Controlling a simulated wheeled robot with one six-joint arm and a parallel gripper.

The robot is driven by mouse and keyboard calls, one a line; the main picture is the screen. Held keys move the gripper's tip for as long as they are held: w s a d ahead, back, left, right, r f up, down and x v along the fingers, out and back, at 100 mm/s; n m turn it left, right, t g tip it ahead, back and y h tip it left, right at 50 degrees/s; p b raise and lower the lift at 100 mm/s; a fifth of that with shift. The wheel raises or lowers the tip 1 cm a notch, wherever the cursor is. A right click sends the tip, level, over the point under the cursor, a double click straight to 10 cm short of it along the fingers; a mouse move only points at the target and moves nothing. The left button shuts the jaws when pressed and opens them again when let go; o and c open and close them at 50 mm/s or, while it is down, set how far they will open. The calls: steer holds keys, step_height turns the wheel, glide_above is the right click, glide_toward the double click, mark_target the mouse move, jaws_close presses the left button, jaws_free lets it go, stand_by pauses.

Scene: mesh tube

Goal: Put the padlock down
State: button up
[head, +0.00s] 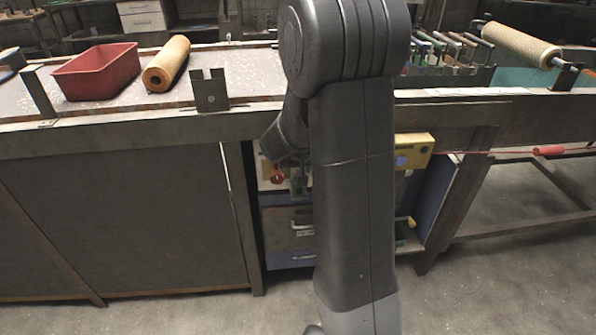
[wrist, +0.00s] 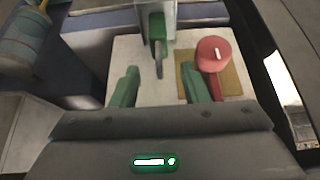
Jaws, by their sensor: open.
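A small green padlock (wrist: 157,26) with a dark grey shackle shows at the top middle of the wrist view. It is at a pale grey bracket (wrist: 143,14) in front of a whitish panel (wrist: 126,50). I cannot tell whether it rests on the bracket or hangs from it. My gripper (wrist: 160,87) is open, its two green fingers apart with nothing seen between them. The padlock lies beyond the fingertips, between them in the picture and apart from them. In the head view my arm hides most of the gripper, and I cannot make out the padlock.
A red rotary handle (wrist: 212,52) on a yellow plate (wrist: 234,84) is close to the right finger. A yellow box (head: 415,151) sits under the bench. Open floor lies in front.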

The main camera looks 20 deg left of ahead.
steer(key=p+v, duration=0.1)
steer(key=v, duration=0.6)
steer(key=shift+r, duration=0.15)
steer(key=shift+s+d, duration=0.1)
stand_by(0.9)
